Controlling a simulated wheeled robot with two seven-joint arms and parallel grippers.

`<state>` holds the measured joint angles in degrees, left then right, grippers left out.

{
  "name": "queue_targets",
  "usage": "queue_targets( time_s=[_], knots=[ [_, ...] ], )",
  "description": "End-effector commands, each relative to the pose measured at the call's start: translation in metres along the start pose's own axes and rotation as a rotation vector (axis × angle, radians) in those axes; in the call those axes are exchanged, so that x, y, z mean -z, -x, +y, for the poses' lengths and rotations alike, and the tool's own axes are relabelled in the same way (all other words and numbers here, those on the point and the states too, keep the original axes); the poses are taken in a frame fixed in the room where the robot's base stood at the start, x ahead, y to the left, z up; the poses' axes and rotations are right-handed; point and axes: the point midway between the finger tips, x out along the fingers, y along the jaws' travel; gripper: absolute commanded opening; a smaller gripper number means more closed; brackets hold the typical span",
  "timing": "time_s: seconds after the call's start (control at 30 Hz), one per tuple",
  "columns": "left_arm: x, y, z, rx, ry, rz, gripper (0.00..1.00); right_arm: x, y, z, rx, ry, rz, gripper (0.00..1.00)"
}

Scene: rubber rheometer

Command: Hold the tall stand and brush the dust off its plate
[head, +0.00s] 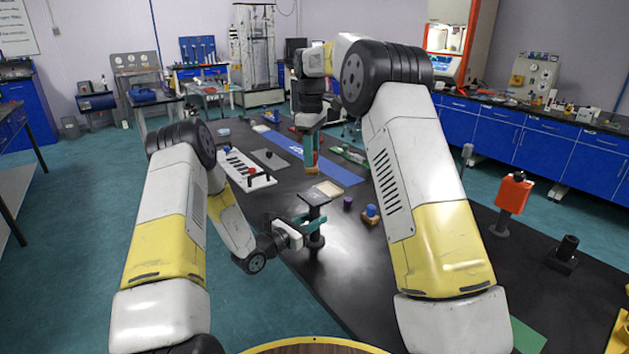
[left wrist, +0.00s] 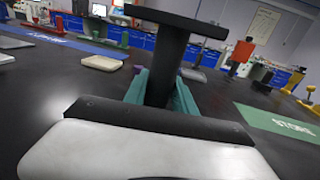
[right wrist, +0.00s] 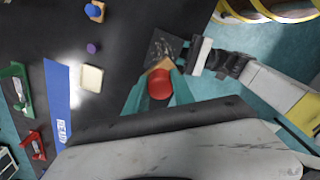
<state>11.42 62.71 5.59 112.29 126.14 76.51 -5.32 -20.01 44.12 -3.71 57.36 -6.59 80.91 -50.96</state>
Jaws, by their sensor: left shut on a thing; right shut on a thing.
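The tall black stand (head: 314,240) is upright on the black table, with a flat square plate (head: 314,198) on top. My left gripper (head: 312,222) is shut around its column, below the plate. The left wrist view shows the column (left wrist: 165,75) between the teal fingers. Pale dust specks show on the plate (right wrist: 163,43) in the right wrist view. My right gripper (head: 311,150) is shut on a brush (head: 312,169) with a red handle end (right wrist: 160,84) and a tan lower part. The brush is above the plate, with a visible gap in the head view.
A cream pad (head: 328,188) lies just behind the stand. A purple piece (head: 348,202) and a blue-knobbed block (head: 371,214) stand to its right. A white rack (head: 248,172) is at the left. The table in front of the stand is bare.

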Motion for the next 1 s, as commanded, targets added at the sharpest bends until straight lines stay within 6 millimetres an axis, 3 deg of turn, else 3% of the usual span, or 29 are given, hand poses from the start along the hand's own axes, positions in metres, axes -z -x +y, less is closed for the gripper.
queue_targets(
  time_s=[0.17, 0.37, 1.0],
  knots=[
    [0.0, 0.0, 0.0, 0.0, 0.0, -0.001, 0.0, 0.014, 0.004, 0.01, 0.0, -0.003, 0.001, 0.0],
    [0.0, 0.0, 0.0, 0.0, 0.0, 0.0, 0.0, 0.016, -0.001, 0.011, 0.002, -0.004, 0.0, 0.0],
    [0.0, 0.0, 0.0, 0.0, 0.0, -0.001, 0.0, 0.016, -0.057, 0.01, 0.002, -0.004, -0.002, 0.0]
  ],
)
